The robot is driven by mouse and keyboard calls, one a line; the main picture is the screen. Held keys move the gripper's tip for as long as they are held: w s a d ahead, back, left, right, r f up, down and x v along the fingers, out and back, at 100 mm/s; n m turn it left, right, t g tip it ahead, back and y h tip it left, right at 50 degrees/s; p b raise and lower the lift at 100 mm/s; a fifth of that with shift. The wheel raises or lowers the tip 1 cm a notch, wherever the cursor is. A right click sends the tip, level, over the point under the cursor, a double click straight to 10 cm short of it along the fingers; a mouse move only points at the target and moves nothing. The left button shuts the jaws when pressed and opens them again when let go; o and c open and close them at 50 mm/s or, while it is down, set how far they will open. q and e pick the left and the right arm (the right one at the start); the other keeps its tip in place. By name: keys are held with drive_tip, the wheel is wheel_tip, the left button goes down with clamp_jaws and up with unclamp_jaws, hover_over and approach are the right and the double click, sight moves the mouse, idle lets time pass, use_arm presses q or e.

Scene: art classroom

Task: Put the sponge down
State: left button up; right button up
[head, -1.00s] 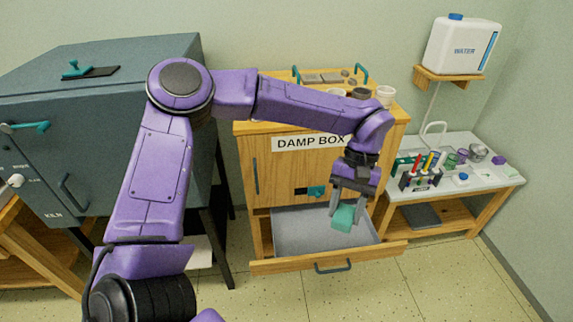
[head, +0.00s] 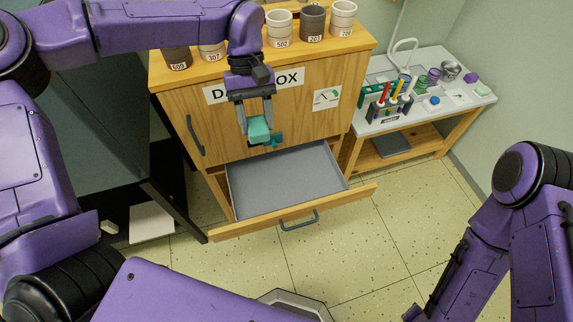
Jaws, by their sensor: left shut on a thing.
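The sponge (head: 259,130) is a small teal-green block. My left gripper (head: 258,125) is shut on it and holds it in the air in front of the damp box (head: 300,115), above the back of the open drawer. The drawer (head: 285,185) is pulled out, with a grey inside that looks empty, and a dark handle (head: 299,221) on its wooden front. My right arm shows at the right edge, but its gripper is out of the picture.
Several numbered cups, one of them white (head: 343,19), stand on top of the damp box. A side table (head: 430,60) at the right holds a marker rack (head: 388,103), jars and a blue-capped item. The tiled floor (head: 370,240) before the drawer is clear.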

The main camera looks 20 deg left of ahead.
use_arm(q)
wheel_tip(320, 180, down, 7)
drive_tip(key=d+n+t+h+b, duration=0.1)
drive_tip(key=n+t+h+b, duration=0.1)
drive_tip(key=n+b, duration=0.45)
drive_tip(key=n+t+y+b, duration=0.4)
drive_tip(key=n+y+b, duration=0.4)
drive_tip(key=n+b, duration=2.8)
approach(273, 174)
drive_tip(key=shift+w+a+f+m+b, duration=0.15)
drive_tip(key=shift+a+f+m+b, duration=0.4)
drive_tip(key=shift+a+f+m, duration=0.25)
drive_tip(key=f, duration=0.1)
drive_tip(key=f+b, duration=0.1)
drive_tip(key=f, duration=0.1)
drive_tip(key=shift+w+a, duration=0.1)
drive_tip(key=shift+w, duration=0.15)
drive_tip(key=shift+f, duration=0.3)
drive_tip(key=shift+r, duration=0.15)
use_arm(e)
drive_tip(key=s+f+n+g, duration=0.1)
drive_tip(key=s+f, duration=0.2)
drive_tip(key=f, duration=4.4)
drive_tip(key=shift+s+a+f+y, duration=0.2)
drive_tip(key=shift+a+f+y, duration=0.05)
drive_tip(key=shift+a+y, duration=0.15)
